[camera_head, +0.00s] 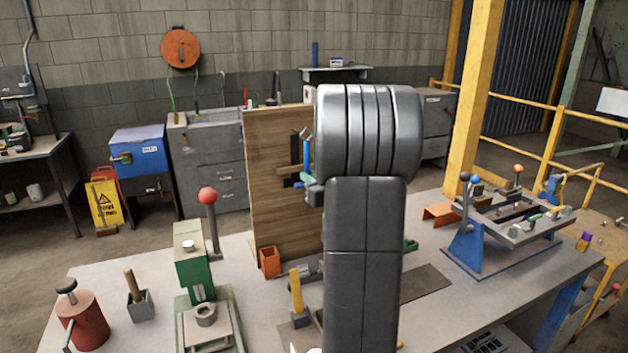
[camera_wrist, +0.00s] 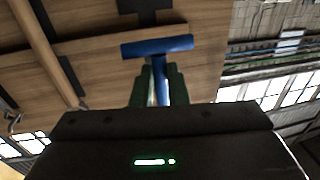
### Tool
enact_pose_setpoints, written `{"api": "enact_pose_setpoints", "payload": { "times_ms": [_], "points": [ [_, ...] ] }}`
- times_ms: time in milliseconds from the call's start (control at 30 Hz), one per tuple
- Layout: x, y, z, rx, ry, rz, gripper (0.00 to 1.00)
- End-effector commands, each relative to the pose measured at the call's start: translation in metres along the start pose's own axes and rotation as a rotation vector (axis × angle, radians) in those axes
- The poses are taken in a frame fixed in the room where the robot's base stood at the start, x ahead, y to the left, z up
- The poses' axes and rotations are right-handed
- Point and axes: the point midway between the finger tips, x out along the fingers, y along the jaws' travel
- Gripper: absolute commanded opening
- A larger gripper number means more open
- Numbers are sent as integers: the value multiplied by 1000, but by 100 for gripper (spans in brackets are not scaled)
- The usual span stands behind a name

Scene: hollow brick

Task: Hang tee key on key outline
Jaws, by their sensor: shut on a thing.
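The tee key is blue, with a crossbar and a straight stem. In the wrist view the tee key (camera_wrist: 160,46) has its stem between the green fingers of my gripper (camera_wrist: 158,84), which is shut on it. Its crossbar shows beyond the fingertips. In the head view the tee key (camera_head: 306,153) is a thin blue upright strip beside the wooden board (camera_head: 262,200). A black outline (camera_head: 294,148) shows on that board; a black shape (camera_wrist: 148,10) is beyond the crossbar in the wrist view. I cannot tell whether the key touches the board. My arm hides part of the gripper.
An orange bin (camera_head: 270,262) stands at the board's foot. A green press with a red-knobbed lever (camera_head: 208,196), a red canister (camera_head: 82,320) and a yellow-handled tool (camera_head: 296,290) stand on the bench. A blue-legged fixture (camera_head: 480,235) is at right.

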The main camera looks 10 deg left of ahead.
Motion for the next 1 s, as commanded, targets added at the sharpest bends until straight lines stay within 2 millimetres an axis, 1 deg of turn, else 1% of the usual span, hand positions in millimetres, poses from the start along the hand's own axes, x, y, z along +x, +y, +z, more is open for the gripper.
{"api": "enact_pose_setpoints", "payload": {
  "times_ms": [1000],
  "points": [
    [61,10,6,-1,-1,0,0]
  ]
}}
